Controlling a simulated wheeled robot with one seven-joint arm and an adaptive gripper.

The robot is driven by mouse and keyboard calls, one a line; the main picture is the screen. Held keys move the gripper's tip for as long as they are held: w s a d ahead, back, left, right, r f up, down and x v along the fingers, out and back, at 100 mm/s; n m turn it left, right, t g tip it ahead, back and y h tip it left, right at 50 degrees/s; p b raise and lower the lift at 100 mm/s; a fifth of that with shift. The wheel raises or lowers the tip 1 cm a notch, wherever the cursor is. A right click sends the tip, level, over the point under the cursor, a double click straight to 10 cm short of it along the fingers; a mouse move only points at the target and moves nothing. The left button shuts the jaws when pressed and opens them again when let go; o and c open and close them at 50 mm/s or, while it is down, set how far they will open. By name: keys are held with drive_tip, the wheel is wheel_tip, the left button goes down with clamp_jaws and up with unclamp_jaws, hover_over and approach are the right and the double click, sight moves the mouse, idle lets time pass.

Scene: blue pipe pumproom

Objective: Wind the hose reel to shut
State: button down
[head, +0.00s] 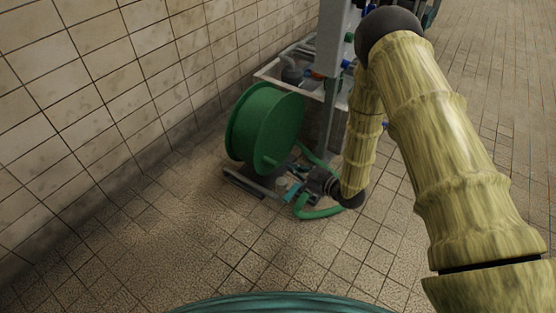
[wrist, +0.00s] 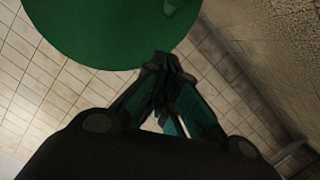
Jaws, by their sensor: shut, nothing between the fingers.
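The hose reel (head: 262,122) is a large green drum standing on the floor by the tiled wall. A short green crank handle (head: 266,162) sticks out low on its near face. In the wrist view the reel face (wrist: 100,30) fills the top, with the handle (wrist: 173,5) at the upper edge. My gripper (head: 288,182) is just right of and below the handle, not around it. In the wrist view my gripper (wrist: 161,62) has its fingertips together and empty, overlapping the reel's rim in the picture. I cannot tell whether they touch the reel.
A green hose (head: 320,213) curves on the floor below my gripper. A grey post (head: 330,70) and a white tray (head: 268,73) with pipe fittings stand behind the reel. The tiled wall (head: 130,70) is close on the left. The floor in front is clear.

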drive_tip(key=b, duration=0.4)
hover_over(276, 163)
drive_tip(key=s+a, duration=0.1)
drive_tip(key=s, duration=0.3)
wheel_tip(276, 163, down, 2)
drive_tip(key=f, duration=0.1)
drive_tip(key=w+f+b, duration=0.1)
drive_tip(key=f, duration=0.1)
drive_tip(key=shift+w+d+f, duration=0.25)
drive_tip(key=shift+d+f, duration=0.15)
drive_tip(key=shift+d, duration=0.1)
